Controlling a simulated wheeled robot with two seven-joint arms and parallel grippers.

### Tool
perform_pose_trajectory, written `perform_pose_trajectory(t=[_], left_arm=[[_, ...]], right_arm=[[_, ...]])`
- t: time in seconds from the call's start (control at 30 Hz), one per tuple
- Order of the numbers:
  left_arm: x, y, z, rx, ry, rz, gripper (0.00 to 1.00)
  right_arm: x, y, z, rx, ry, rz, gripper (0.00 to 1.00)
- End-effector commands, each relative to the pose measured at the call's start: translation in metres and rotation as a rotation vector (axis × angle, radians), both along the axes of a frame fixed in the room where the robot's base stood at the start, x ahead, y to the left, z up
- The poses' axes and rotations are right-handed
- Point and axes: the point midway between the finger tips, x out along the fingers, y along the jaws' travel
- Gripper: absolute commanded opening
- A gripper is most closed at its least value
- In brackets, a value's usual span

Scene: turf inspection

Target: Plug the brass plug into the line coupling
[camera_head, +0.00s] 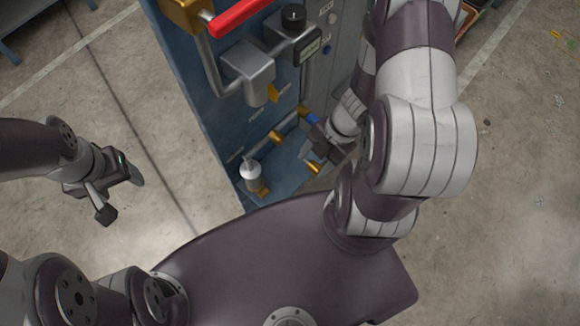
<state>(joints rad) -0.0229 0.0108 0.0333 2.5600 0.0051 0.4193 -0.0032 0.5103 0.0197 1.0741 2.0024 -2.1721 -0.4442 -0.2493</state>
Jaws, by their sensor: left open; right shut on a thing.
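My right gripper (318,150) is beside the lower right part of the blue panel, partly hidden by its own wrist. It is shut on the brass plug (314,168), whose brass end shows at the fingers. A grey pipe with a brass fitting (277,137) runs along the panel just left of this gripper. I cannot tell for sure which fitting is the line coupling. The plug appears apart from that fitting. My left gripper (121,196) is open and empty, over the floor left of the panel.
The blue panel (184,84) carries a red lever (238,14), a grey valve box (248,66), a black knob (293,15) and a white-topped cylinder (250,170) near its lower edge. Bare concrete floor (110,75) lies left of it. Shelving stands at the upper right.

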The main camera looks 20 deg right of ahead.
Motion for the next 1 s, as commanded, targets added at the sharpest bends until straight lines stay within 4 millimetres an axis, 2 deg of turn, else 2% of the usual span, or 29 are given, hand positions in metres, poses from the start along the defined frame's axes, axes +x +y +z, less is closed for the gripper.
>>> perform_pose_trajectory(t=[0.3, 0.43, 0.8, 1.0], left_arm=[[0.0, 0.0, 0.0, 0.0, 0.0, 0.0, 0.66], [0.0, 0.0, 0.008, 0.0, 0.0, 0.0, 0.66], [0.0, 0.0, 0.018, 0.0, 0.0, 0.0, 0.66], [0.0, 0.0, 0.021, 0.0, 0.0, 0.0, 0.66]], right_arm=[[0.0, 0.0, 0.0, 0.0, 0.0, 0.0, 0.25], [0.0, 0.0, 0.004, 0.002, 0.001, 0.002, 0.25], [0.039, 0.015, 0.002, 0.002, -0.001, 0.006, 0.25], [0.052, 0.021, 0.001, 0.002, -0.001, 0.005, 0.25]])
